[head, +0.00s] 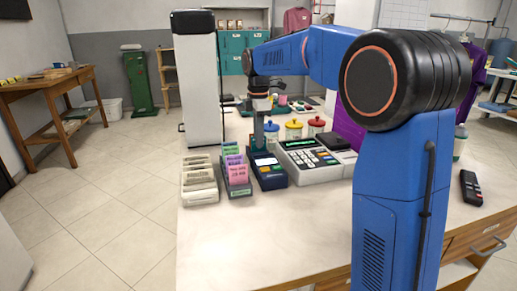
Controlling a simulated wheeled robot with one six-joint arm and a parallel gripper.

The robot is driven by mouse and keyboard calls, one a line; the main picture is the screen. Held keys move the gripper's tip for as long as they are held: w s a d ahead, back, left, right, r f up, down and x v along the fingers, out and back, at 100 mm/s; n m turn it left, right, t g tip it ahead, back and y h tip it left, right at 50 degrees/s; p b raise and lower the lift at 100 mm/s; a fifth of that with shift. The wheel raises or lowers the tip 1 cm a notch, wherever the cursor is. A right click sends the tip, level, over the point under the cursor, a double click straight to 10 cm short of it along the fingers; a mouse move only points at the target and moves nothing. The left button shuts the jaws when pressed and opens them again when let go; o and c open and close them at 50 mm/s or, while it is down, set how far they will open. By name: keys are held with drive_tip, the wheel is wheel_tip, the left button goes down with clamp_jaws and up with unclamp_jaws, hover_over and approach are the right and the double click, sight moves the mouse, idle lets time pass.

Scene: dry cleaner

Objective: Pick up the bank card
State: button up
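I cannot make out a bank card for certain in the head view. My gripper (259,143) points down just above and behind the dark blue card terminal (271,180) on the counter. The terminal has a pale screen and a keypad. The fingers are small and dark here, and I cannot tell whether they are open or shut, or whether they hold anything. My blue arm reaches across the right half of the picture and hides part of the counter.
The white counter (255,245) is clear at its front. Around the terminal stand a colored ticket rack (237,175), a stack of pale boxes (199,183) and a cash register (311,162). Several lidded jars (293,130) stand behind. A black remote (470,188) lies at right.

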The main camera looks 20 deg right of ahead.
drive_tip(key=shift+f, duration=0.4)
clamp_jaws()
wheel_tip(320, 180, up, 10)
drive_tip(key=shift+r, duration=0.1)
idle(0.4)
